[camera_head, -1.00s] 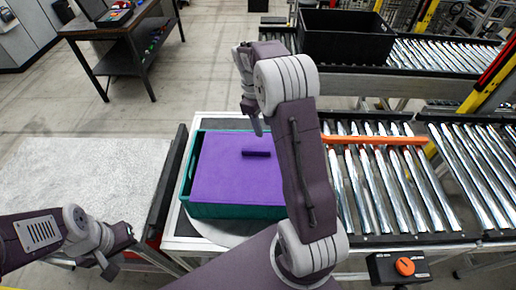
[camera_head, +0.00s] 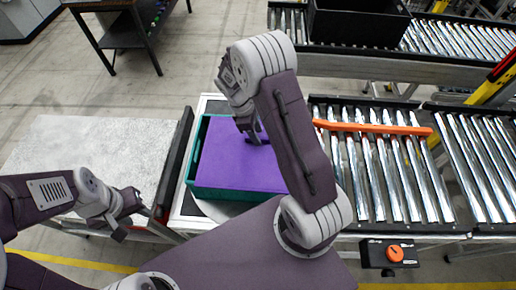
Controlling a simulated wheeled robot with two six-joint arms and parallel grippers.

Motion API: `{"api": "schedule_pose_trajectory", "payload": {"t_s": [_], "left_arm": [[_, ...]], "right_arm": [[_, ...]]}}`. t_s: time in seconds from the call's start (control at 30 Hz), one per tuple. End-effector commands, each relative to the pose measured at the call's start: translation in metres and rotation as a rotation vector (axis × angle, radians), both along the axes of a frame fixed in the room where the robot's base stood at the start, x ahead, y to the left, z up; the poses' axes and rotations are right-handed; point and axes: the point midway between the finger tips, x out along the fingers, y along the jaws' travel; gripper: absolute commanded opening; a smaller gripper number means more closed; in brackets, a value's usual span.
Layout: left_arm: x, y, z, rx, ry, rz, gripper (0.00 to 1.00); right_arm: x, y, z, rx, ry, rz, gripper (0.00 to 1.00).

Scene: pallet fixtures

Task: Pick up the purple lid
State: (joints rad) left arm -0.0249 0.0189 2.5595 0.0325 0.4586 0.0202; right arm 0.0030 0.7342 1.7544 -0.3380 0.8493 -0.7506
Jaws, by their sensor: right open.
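The purple lid (camera_head: 225,165) lies flat on the teal crate (camera_head: 235,194), which stands at the end of the roller conveyor. The lid's dark bar handle is mostly hidden behind my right gripper (camera_head: 257,139). My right gripper is open and points down at the handle, with its fingertips beside it. I cannot tell whether they touch it. My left gripper (camera_head: 130,216) is empty over the front edge of the grey table at the left, well away from the lid. Its jaw gap is not clear.
A grey table (camera_head: 85,155) stands left of the crate. An orange bar (camera_head: 375,128) lies across the conveyor rollers (camera_head: 385,185) at the right. A black bin (camera_head: 360,25) sits on the rear conveyor. A control box with an orange knob (camera_head: 394,253) is at the front right.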

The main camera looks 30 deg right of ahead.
Motion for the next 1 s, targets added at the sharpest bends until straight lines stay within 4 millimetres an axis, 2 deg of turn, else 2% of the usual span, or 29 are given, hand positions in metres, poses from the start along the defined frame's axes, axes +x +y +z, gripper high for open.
{"api": "schedule_pose_trajectory", "payload": {"t_s": [0.1, 0.3, 0.47, 1.0], "left_arm": [[-0.0002, 0.0001, 0.0037, 0.000, 0.001, 0.000, 0.36], [-0.0003, 0.0000, 0.0025, 0.000, 0.001, 0.000, 0.36], [-0.0003, 0.0000, 0.0025, 0.000, 0.001, 0.000, 0.36], [-0.0003, 0.0000, 0.0026, 0.000, 0.001, 0.000, 0.36]], "right_arm": [[-0.0017, -0.0026, -0.0096, 0.001, 0.000, 0.001, 0.44], [-0.0014, -0.0027, -0.0114, 0.001, -0.003, 0.001, 0.44], [-0.0014, -0.0026, -0.0112, 0.001, -0.003, 0.001, 0.00], [-0.0014, -0.0026, -0.0107, 0.000, -0.001, 0.000, 0.00]]}}
